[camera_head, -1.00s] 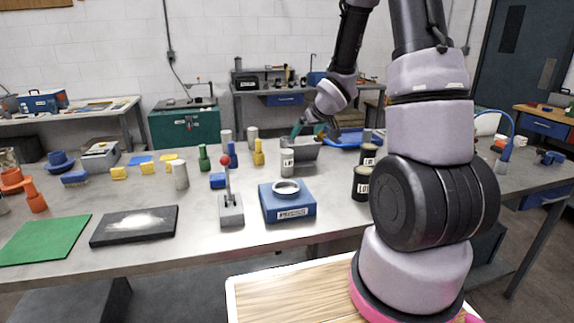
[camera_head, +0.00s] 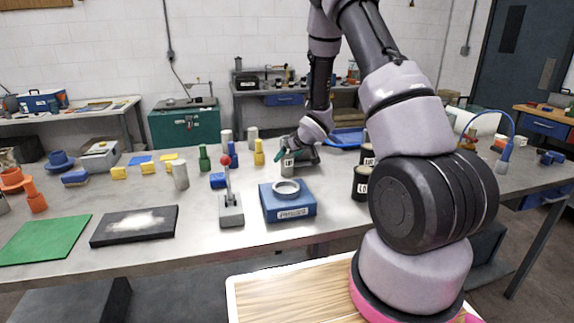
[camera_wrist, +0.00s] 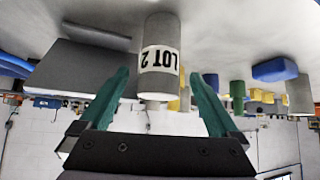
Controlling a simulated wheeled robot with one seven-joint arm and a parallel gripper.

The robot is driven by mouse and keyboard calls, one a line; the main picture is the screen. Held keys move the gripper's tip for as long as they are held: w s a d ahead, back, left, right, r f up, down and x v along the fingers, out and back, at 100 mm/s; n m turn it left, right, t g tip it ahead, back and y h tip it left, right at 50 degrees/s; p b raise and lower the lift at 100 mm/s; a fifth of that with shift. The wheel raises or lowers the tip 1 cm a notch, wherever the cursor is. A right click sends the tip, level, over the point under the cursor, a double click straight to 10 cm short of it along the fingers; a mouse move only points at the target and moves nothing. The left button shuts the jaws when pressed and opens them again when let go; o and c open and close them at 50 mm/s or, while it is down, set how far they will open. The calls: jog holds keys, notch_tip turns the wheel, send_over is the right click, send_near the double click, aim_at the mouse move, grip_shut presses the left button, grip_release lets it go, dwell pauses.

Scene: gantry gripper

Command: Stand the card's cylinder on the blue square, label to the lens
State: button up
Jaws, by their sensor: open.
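A grey cylinder with a white "LOT 2" label (camera_head: 287,166) stands on the bench behind the blue press block. It is upside down in the wrist view (camera_wrist: 158,58), its label facing the wrist camera. My gripper (camera_wrist: 160,80) is open, a teal finger on each side of the cylinder with gaps; contact is not visible. In the head view my gripper (camera_head: 291,154) is at the cylinder, partly covering it. A flat blue square (camera_head: 140,160) lies at the back left of the bench, beside a yellow one. I cannot make out a readable card.
A blue block with a ring (camera_head: 288,205) and a red-knobbed lever (camera_head: 230,205) stand in front. Dark labelled cans (camera_head: 361,184) are at right. A plain grey cylinder (camera_head: 180,175), bottles (camera_head: 204,158) and yellow blocks (camera_head: 119,173) stand left. A grey slanted piece (camera_wrist: 80,70) is beside the cylinder.

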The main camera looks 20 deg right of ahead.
jog(key=shift+w+a+f, duration=0.1)
jog(key=shift+w+f, duration=0.4)
jog(key=shift+f, duration=0.05)
grip_shut()
jog(key=shift+r, duration=0.15)
